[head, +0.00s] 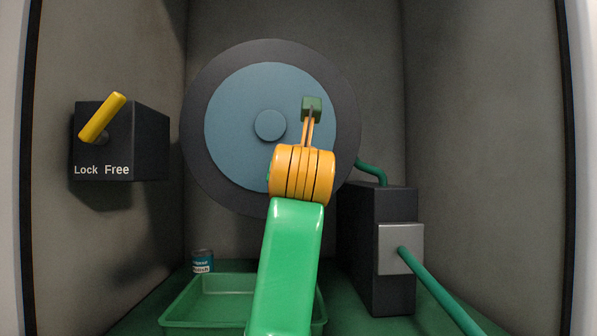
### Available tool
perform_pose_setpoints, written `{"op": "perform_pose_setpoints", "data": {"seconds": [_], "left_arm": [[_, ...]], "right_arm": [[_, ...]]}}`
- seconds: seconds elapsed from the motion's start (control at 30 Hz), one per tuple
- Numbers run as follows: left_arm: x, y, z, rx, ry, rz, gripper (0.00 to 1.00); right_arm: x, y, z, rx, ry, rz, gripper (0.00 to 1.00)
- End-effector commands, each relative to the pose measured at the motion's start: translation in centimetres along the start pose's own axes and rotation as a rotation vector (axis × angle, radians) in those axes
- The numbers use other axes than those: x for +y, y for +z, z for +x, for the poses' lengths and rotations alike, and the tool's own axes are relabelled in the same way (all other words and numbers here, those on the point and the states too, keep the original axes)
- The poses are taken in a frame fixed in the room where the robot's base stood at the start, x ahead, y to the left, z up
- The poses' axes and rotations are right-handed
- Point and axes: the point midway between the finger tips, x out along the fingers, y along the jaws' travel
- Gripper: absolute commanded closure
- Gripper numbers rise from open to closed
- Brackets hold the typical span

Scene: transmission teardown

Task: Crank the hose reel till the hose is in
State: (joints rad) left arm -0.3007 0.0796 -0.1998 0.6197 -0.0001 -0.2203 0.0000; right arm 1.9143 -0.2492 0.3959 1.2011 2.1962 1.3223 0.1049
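The hose reel is a large dark disc (225,185) with a blue face (235,105) and a round hub (270,125) on the back wall. A green crank grip (312,102) stands out at the face's upper right. One green arm with an orange gripper (311,115) reaches up to it; I take it as my left. Its fingers look closed on the crank grip, though they partly overlap in line. The green hose (435,290) runs from behind the reel to a dark block (365,245), then out of its grey plate (390,262) towards the lower right. My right gripper is out of view.
On the left, a dark box (150,140) marked Lock and Free carries a yellow lever (102,117), its upper end tilted right. A green tray (180,305) is on the green floor, partly hidden by my arm. A small can (202,261) stands behind it.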

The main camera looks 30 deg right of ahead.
Motion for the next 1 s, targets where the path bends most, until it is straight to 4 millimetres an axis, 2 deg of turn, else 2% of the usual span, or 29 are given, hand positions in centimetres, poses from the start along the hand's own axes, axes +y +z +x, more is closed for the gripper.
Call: {"op": "perform_pose_setpoints", "data": {"seconds": [0.03,0.23,1.0], "left_arm": [[-0.01,0.0,0.02,0.0,0.0,0.0,1.0],[-0.02,-0.01,0.02,0.0,0.0,0.0,1.0],[-0.04,-0.08,0.0,0.002,-0.001,0.001,1.0]], "right_arm": [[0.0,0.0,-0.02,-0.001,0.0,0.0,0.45],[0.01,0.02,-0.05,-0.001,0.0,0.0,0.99],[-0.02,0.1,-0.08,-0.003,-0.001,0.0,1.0]]}}
